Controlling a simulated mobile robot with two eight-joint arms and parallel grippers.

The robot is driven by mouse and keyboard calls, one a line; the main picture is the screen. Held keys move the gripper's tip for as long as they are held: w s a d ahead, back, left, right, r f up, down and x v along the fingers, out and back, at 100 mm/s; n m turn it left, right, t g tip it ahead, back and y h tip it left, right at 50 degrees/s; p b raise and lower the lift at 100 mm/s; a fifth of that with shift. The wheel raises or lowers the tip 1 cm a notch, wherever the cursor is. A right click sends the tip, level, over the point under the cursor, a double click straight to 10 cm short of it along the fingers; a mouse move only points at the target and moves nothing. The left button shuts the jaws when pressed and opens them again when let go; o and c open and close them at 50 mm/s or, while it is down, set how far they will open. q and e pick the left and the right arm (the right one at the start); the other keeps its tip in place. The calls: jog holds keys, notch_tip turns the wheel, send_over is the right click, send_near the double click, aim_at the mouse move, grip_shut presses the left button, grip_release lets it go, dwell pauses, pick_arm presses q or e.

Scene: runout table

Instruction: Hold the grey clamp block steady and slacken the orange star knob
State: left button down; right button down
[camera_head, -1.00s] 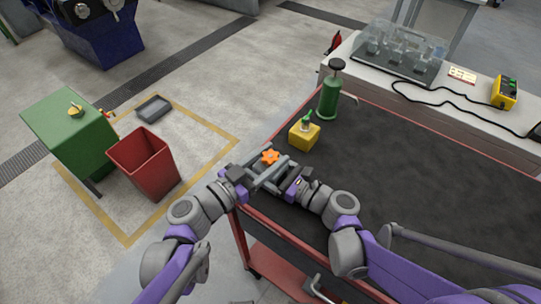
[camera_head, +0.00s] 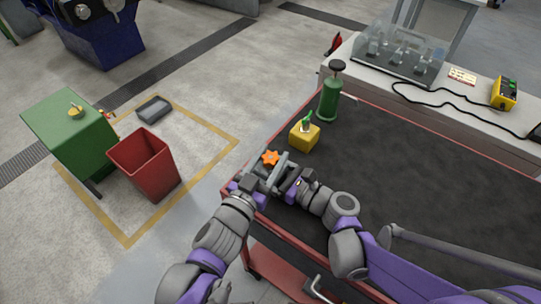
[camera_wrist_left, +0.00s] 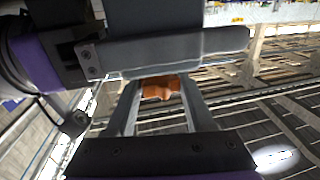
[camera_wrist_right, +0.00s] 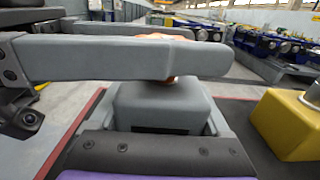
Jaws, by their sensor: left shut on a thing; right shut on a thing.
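The orange star knob (camera_head: 270,158) stands at the near left edge of the dark-topped cart. In the left wrist view the knob (camera_wrist_left: 158,88) sits between the two fingers of my left gripper (camera_wrist_left: 160,98), shut on it. The grey clamp block (camera_wrist_right: 160,105) lies below the knob in the right wrist view, between the fingers of my right gripper (camera_wrist_right: 163,122), shut on it. A grey finger crosses in front there and hides much of the knob. In the head view both grippers crowd together and mostly hide the block.
A yellow block (camera_head: 304,138) with a green top stands just behind the knob on the cart top (camera_head: 420,190). The cart has a raised red rim (camera_head: 288,232). The cart top to the right is mostly clear.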

pick_arm(q)
jog(key=shift+f, duration=0.15)
jog(key=shift+c, duration=1.4)
grip_release()
jog(key=v, duration=1.2)
